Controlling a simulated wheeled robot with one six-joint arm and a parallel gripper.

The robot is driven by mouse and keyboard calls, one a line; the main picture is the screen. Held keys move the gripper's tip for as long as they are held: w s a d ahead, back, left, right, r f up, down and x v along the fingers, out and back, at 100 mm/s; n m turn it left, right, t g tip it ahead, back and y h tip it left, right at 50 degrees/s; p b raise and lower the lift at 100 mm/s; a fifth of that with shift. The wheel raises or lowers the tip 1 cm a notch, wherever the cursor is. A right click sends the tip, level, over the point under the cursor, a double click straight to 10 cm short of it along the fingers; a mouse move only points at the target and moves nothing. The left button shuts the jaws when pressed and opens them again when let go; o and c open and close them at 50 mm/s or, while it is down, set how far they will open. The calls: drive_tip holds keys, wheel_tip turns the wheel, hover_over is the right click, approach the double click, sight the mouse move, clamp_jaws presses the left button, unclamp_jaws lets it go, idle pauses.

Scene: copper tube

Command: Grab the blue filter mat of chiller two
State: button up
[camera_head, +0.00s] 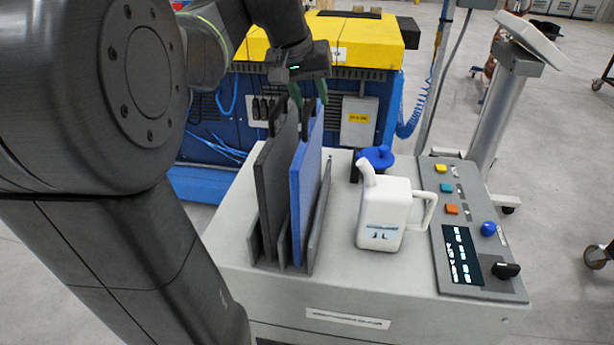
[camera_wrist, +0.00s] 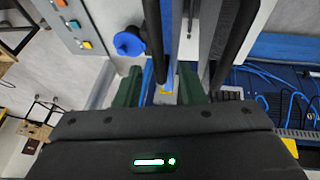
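The blue filter mat (camera_head: 306,185) stands upright in a slotted grey rack (camera_head: 315,245) on the grey cabinet top, with a black handle (camera_head: 307,112) at its top. A dark grey mat (camera_head: 274,190) stands to its left in the same rack. My gripper (camera_head: 308,94) is above the blue mat's top edge, pointing down. Its green fingers are spread apart. In the wrist view, my gripper (camera_wrist: 160,86) shows the blue mat's edge (camera_wrist: 167,30) between the two fingers, with clear space beside it. I cannot tell whether a finger touches the handle.
A white jug (camera_head: 384,215) and a blue-topped valve (camera_head: 375,158) stand right of the rack. A control panel (camera_head: 480,235) with buttons and a display lies farther right. A blue and yellow machine (camera_head: 340,50) stands behind the cabinet.

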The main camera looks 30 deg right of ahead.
drive_tip(key=shift+f, duration=0.25)
idle(0.4)
clamp_jaws()
